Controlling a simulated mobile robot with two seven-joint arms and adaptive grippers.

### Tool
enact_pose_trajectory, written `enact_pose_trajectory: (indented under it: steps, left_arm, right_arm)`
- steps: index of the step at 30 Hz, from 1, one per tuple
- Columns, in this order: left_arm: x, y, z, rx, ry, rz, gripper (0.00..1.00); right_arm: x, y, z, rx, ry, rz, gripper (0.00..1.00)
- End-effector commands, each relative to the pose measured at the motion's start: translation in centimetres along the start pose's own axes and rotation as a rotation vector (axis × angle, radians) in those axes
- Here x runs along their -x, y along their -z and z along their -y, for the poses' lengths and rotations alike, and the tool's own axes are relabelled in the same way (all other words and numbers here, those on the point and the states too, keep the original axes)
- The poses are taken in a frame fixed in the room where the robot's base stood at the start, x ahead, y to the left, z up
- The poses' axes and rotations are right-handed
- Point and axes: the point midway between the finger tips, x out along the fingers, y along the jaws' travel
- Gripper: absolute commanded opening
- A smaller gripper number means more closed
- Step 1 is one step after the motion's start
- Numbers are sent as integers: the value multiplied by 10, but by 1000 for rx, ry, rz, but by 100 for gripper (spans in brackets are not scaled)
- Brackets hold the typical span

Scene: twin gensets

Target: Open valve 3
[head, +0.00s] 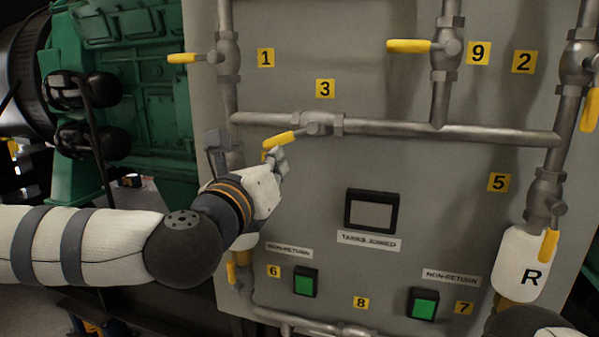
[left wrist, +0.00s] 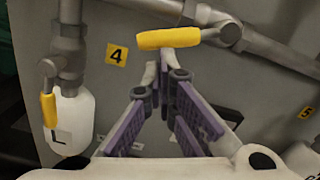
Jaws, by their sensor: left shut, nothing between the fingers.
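Valve 3 (head: 322,124) sits in the horizontal pipe under the yellow label 3 (head: 325,88). Its yellow handle (head: 279,139) points left and slightly down from the valve body in the head view. The handle also shows in the left wrist view (left wrist: 168,39), just beyond my fingertips. My left gripper (head: 278,156) is just below the handle, its fingers shut and empty. In the left wrist view my left gripper (left wrist: 160,70) has its fingertips together under the handle; I cannot tell whether they touch it. My right gripper is not in view.
Other yellow-handled valves stand around: valve 1 (head: 228,57), valve 9 (head: 446,50) and valve 5 (head: 545,195). My left forearm hides part of the left pipe. A small screen (head: 371,212) and green buttons (head: 305,282) are on the grey panel. A green engine (head: 140,90) stands left.

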Motion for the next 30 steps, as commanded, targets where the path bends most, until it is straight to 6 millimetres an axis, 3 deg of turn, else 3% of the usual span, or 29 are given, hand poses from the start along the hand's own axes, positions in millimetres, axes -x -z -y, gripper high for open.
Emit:
enact_pose_trajectory:
  steps: [6,30]
  left_arm:
    - [0,-13,-3,-135,7,5,0]
    - [-1,-18,-7,-130,6,1,0]
  right_arm:
    - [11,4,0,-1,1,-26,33]
    - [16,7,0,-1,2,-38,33]
